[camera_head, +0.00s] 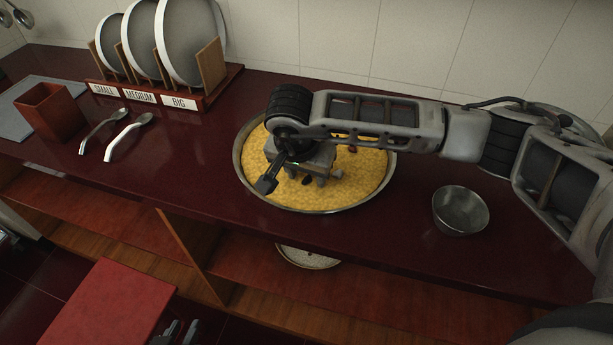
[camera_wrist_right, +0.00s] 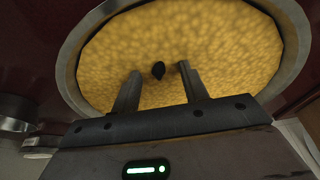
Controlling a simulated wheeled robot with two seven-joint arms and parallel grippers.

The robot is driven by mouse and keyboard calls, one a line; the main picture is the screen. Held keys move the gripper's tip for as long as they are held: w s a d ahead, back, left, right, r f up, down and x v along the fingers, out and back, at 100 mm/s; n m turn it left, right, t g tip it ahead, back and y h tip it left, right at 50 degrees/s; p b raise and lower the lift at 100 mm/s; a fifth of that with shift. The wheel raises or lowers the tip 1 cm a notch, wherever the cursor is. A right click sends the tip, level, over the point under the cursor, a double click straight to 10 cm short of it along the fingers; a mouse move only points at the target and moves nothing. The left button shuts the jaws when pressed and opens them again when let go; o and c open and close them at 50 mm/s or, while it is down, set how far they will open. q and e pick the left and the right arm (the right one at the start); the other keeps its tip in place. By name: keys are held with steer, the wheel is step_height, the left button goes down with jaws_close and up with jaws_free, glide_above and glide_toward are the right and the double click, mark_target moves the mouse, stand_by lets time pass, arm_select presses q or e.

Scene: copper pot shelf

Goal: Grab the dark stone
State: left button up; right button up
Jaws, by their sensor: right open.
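In the right wrist view my right gripper (camera_wrist_right: 159,75) is open and empty, pointing down at the filling. My left gripper is not in view.
A metal bowl (camera_head: 460,211) stands right of the pan. Two spoons (camera_head: 128,136), a red-brown box (camera_head: 50,110) and a rack of plates (camera_head: 190,104) are on the left. A reddish dark bit (camera_head: 352,149) lies in the filling. The counter's front edge runs close below the pan.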

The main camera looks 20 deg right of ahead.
jaws_close()
